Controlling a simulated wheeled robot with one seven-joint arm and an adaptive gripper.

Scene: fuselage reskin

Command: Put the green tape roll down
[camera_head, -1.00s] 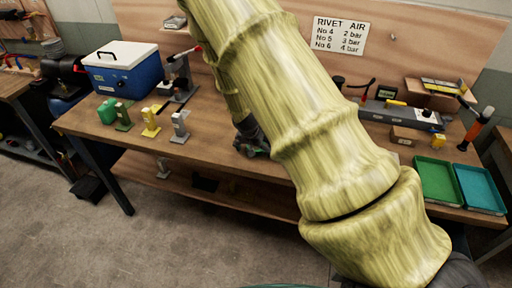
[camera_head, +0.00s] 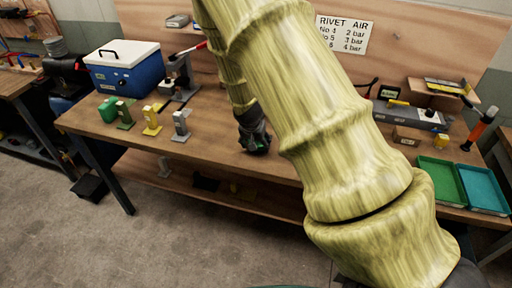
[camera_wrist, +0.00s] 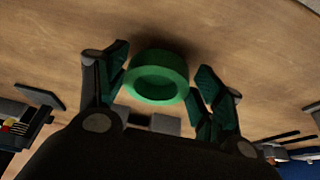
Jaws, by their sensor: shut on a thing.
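The green tape roll (camera_wrist: 157,77) sits between the two fingers of my gripper (camera_wrist: 160,82) in the wrist view. The gripper is shut on it, with its open ring facing the camera. Bare wooden bench top shows behind the roll, with a dark shadow beside it. In the head view my gripper (camera_head: 256,147) is low over the middle of the workbench (camera_head: 222,150). My arm hides part of the bench there, and the roll is hardly visible. I cannot tell whether the roll touches the wood.
Green (camera_head: 123,115), yellow (camera_head: 152,121) and grey (camera_head: 181,126) stands are left of my gripper. A blue cooler (camera_head: 125,70) is behind them. A green tray (camera_head: 440,181) and teal tray (camera_head: 481,188) lie at the right. Bare wood surrounds the gripper on its left.

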